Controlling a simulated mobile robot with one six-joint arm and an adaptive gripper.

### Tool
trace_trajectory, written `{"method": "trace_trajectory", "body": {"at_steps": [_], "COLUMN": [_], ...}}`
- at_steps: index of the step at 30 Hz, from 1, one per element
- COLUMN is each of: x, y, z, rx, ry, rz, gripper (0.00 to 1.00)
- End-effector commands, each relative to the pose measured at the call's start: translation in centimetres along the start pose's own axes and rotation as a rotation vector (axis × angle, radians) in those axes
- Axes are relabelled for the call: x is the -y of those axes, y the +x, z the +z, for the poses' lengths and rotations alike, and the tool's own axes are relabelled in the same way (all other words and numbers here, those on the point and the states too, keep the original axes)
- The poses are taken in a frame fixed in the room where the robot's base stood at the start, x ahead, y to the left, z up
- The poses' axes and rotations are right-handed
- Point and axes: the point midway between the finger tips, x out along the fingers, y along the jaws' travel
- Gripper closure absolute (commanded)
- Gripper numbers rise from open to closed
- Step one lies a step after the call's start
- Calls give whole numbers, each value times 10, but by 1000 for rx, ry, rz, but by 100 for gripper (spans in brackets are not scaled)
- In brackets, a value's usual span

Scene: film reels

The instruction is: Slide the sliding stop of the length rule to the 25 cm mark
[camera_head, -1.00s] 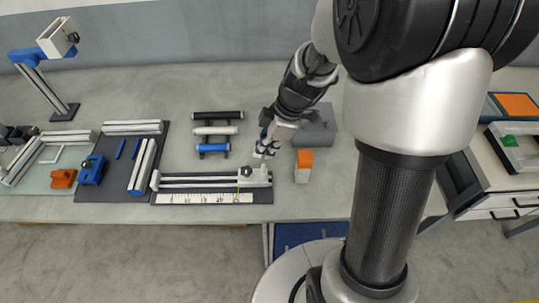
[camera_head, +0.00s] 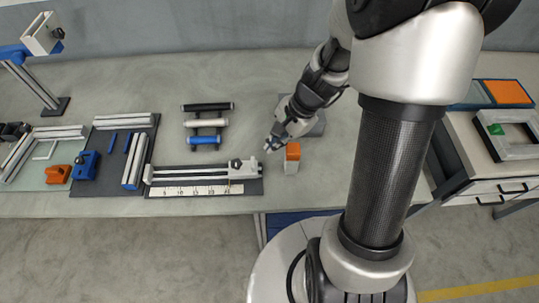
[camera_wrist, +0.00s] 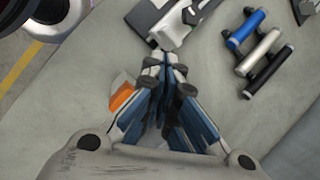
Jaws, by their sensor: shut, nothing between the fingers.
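The length rule (camera_head: 205,189) lies on a dark base near the table's front edge, with a white marked strip and pale rails. Its sliding stop (camera_head: 243,169), a light block with a dark knob, sits near the rail's right end. Its left edge is close to the rightmost readable mark; the exact reading is too small to tell. My gripper (camera_head: 270,146) is shut and empty, above and right of the stop, apart from it. In the wrist view the closed fingertips (camera_wrist: 165,58) point toward the pale end of the rule assembly (camera_wrist: 168,28).
An orange-topped block (camera_head: 292,152) stands just right of my fingertips. Black, white and blue cylinders (camera_head: 208,123) lie on a rack behind the rule. Blue and orange fixtures (camera_head: 85,165) stand left.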

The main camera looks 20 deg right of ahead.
Motion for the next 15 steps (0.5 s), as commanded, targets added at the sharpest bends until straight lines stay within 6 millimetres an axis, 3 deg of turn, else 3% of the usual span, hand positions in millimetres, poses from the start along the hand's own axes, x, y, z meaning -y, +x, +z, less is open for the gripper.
{"method": "trace_trajectory", "body": {"at_steps": [3,6,11,15], "x": [-6,-10,-12,-12], "y": [-1,0,3,19], "z": [-2,-4,-5,-5], "rx": [4,5,5,7], "ry": [307,485,610,619], "rz": [-1,-1,-2,0], "gripper": [100,100,100,100]}}
